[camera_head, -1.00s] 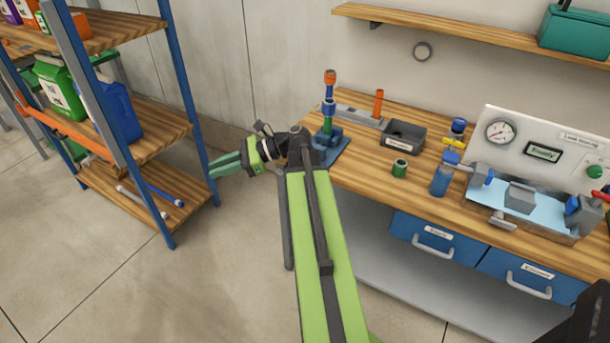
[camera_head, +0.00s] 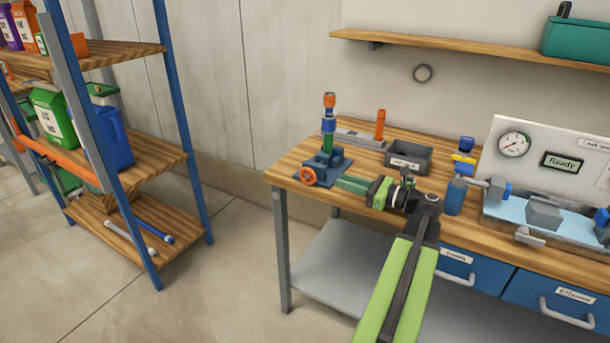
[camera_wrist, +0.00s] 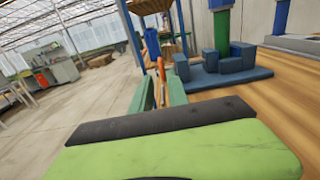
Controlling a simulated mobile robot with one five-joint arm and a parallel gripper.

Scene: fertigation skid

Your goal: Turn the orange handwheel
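The orange handwheel (camera_head: 309,177) faces the front left on a blue vise-like base (camera_head: 330,163), at the bench's left front corner. A green, blue and orange column (camera_head: 329,125) stands upright on that base. My gripper (camera_head: 340,183) is just right of the handwheel in the head view, with its green fingers pointing left towards it. In the wrist view the two fingers (camera_wrist: 160,92) are apart. A thin orange edge, apparently the handwheel (camera_wrist: 152,50), shows beyond and between the fingertips. I see no contact, and the gap's depth is hard to judge.
A grey bin (camera_head: 408,157) and an orange upright post (camera_head: 380,125) stand behind my gripper. A blue cylinder (camera_head: 455,197) is to its right, before the test panel (camera_head: 550,155). The shelf rack (camera_head: 175,110) is at left, with open floor between it and the bench.

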